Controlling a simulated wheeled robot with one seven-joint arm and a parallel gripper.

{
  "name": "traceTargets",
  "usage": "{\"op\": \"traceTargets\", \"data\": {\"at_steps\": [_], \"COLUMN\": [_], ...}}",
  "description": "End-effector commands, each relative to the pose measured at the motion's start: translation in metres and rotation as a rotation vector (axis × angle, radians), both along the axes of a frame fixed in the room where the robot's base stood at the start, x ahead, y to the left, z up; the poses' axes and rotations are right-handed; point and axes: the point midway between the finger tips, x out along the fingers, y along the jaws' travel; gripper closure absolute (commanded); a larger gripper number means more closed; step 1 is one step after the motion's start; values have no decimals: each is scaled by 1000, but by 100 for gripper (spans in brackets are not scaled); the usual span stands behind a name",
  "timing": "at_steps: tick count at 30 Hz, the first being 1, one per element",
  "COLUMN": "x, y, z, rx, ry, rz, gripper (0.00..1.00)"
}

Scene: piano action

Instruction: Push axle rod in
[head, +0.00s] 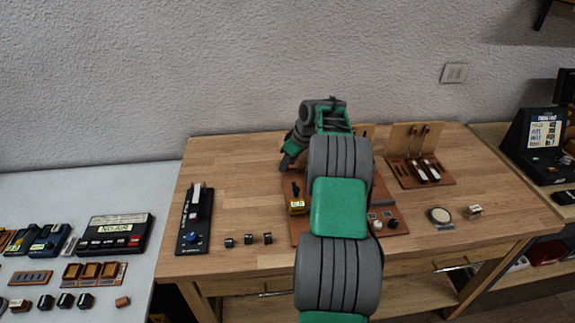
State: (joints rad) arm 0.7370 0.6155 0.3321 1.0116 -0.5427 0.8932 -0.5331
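A reddish-brown board (299,233) lies mid-table, and my green and grey arm covers much of it. On its left part stand a small black piece (296,189) and a yellow block (297,208) with dark marks. On its right part are small round and square pieces (378,224). I cannot pick out the axle rod; it may be hidden behind my arm or too small to tell. My gripper (287,161) points down and left near the board's back left edge. Its fingers are too small and dark to show whether they are open, and I cannot tell if it touches anything.
Right of my arm, a brown stand (403,165) holds black and white levers. A round disc (439,215) and a small block (473,212) lie in front. A black strip device (194,220) and several small black blocks (248,239) lie left. The back left wood is clear.

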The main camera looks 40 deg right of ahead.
Motion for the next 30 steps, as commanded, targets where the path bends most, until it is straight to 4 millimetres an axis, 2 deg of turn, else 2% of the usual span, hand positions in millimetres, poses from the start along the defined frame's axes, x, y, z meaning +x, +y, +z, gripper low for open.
{"op": "traceTargets", "data": {"at_steps": [6, 9, 18, 20, 22, 23, 26, 29, 30], "x": [-17, -22, -25, -25, -23, -22, -22, -42, -58], "y": [-6, -7, -7, -6, 4, 13, 69, 155, 190], "z": [42, 55, 62, 63, 69, 74, 98, 125, 132], "rx": [-3, -2, -1, -1, -1, 0, 3, 7, 8], "ry": [-2, -2, 0, 0, 1, 2, 14, 33, 42], "rz": [-2, -2, 0, 0, -3, -5, -24, -62, -83], "gripper": [63, 63, 63, 67, 73, 76, 84, 92, 95]}}
